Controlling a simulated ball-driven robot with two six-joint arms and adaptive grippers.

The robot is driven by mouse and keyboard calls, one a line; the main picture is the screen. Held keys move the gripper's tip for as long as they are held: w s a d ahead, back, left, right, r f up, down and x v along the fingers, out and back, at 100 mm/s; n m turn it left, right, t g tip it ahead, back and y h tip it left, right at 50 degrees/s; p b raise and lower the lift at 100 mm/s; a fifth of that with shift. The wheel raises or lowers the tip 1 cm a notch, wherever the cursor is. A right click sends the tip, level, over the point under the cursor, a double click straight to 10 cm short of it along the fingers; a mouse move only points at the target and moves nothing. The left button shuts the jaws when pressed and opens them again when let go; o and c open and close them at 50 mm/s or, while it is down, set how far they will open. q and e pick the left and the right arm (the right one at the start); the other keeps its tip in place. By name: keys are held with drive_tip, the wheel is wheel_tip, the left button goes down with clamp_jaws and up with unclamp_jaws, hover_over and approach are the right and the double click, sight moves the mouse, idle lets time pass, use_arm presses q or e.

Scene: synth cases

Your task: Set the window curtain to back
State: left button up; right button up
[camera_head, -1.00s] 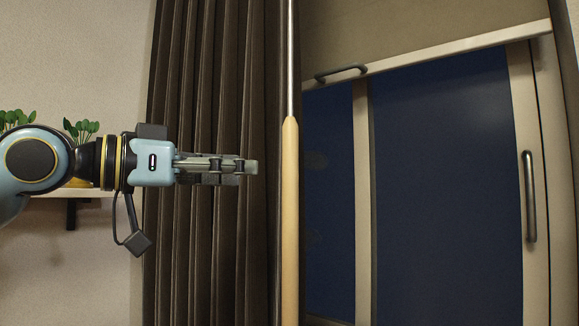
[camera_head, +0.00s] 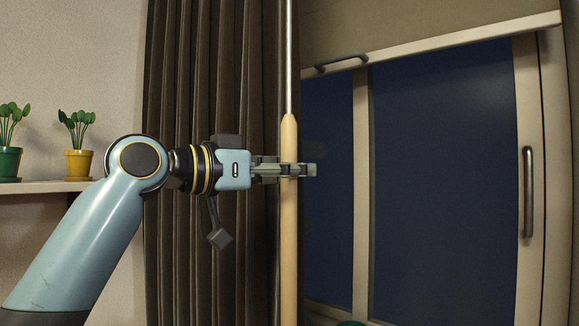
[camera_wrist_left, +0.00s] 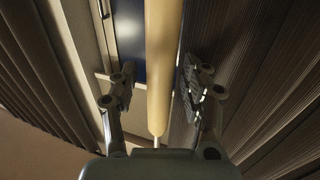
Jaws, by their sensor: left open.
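A dark brown pleated curtain (camera_head: 210,90) hangs left of the window (camera_head: 440,180). A wand with a pale wooden handle (camera_head: 289,240) and a thin metal rod (camera_head: 288,60) above it hangs upright at the curtain's right edge. My left gripper (camera_head: 305,170) is open at the upper part of the handle. In the left wrist view the wooden handle (camera_wrist_left: 162,70) runs between the two open fingers, with a gap visible on either side. The curtain also shows in the left wrist view (camera_wrist_left: 265,80). My right gripper is not in view.
A shelf (camera_head: 50,187) on the left wall holds a green pot (camera_head: 9,164) and a yellow pot (camera_head: 78,164) with plants.

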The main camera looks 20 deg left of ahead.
use_arm(q)
clamp_jaws()
drive_tip(key=shift+w+d+f, duration=0.15)
drive_tip(key=shift+w+d, duration=0.05)
drive_tip(key=shift+w, duration=0.05)
idle(0.5)
